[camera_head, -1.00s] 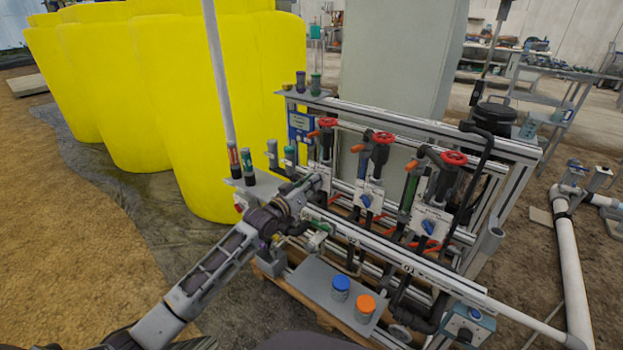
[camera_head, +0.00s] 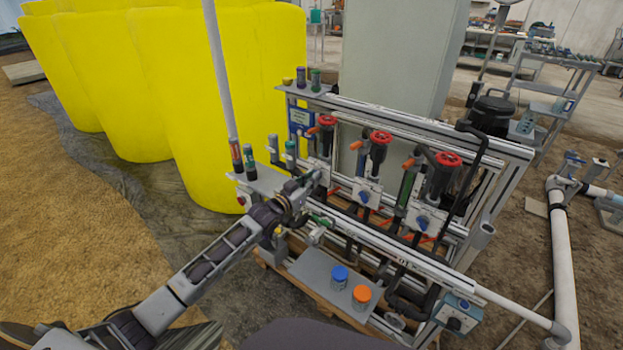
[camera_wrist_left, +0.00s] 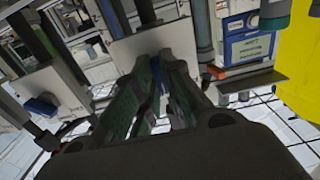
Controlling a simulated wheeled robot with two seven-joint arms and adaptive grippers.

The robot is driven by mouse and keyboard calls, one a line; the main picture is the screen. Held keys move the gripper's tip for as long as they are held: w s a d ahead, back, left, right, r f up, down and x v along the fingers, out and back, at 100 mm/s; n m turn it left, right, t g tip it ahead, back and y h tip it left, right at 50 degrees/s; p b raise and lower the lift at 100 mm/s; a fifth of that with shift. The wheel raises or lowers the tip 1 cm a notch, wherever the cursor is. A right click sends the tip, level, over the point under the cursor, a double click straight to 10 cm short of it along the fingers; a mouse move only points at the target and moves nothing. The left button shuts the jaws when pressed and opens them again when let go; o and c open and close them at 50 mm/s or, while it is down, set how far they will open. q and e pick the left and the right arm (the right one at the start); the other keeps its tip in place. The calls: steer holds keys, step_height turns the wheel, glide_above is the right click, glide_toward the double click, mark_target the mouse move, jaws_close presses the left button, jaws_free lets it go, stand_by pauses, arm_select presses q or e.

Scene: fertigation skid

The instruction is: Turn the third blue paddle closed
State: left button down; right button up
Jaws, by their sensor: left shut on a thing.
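My left gripper (camera_head: 314,180) reaches in from the left to the leftmost of three valve stations on the skid. In the left wrist view its fingers (camera_wrist_left: 157,80) are closed together in front of a pale plate, with a sliver of the leftmost blue paddle (camera_wrist_left: 157,70) between them. In the head view the gripper hides that paddle. The middle blue paddle (camera_head: 364,196) and the right blue paddle (camera_head: 422,222) sit on their own pale plates, untouched. The middle one also shows at the left of the wrist view (camera_wrist_left: 40,107). My right gripper is not in view.
Red handwheels (camera_head: 381,137) and orange levers (camera_head: 358,144) stand above the plates. A grey pipe (camera_head: 420,265) runs in front. A shelf (camera_head: 305,268) below holds a blue-capped jar (camera_head: 339,276) and an orange-capped jar (camera_head: 361,296). Yellow tanks (camera_head: 240,110) stand behind at left.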

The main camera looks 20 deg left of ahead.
arm_select(q)
steer(key=c, duration=1.5)
jaws_free()
steer(key=shift+v, duration=6)
